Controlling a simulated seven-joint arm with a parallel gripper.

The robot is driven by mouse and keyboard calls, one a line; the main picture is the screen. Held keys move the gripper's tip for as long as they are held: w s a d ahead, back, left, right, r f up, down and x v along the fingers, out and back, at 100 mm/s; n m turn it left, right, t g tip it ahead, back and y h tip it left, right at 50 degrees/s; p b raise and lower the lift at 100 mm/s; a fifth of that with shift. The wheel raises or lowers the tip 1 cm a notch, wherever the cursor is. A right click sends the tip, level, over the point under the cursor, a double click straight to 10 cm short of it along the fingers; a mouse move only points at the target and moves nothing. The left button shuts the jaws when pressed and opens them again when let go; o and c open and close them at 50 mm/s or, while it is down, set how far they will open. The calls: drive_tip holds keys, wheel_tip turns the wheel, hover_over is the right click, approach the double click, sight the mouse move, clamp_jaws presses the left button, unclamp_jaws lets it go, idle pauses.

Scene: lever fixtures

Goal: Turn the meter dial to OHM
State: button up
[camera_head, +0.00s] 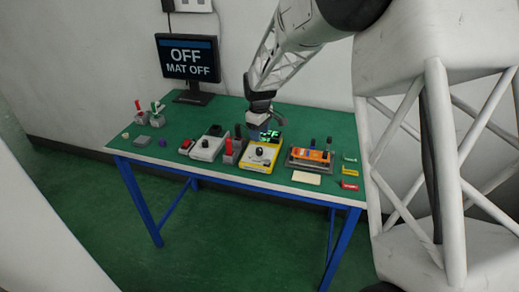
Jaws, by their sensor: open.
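The yellow meter (259,157) sits near the middle of the green table. Its round black dial (259,151) is on the front face. The small display shows green letters that look like "OFF", partly covered by my arm. My gripper (268,128) is just above and behind the meter's top, pointing down. It appears apart from the dial. Its fingers are small and dark here, and nothing is seen between them. The exact pointer direction of the dial is too small to read.
A monitor (188,58) at the back left reads "OFF MAT OFF". Left of the meter stand a red lever fixture (230,150) and a white box (207,148). An orange device (311,156) stands right. A pale card (306,178) lies in front of it.

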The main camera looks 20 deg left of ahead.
sight(259, 149)
drive_tip(key=shift+f, duration=3.85)
drive_tip(key=c, duration=0.9)
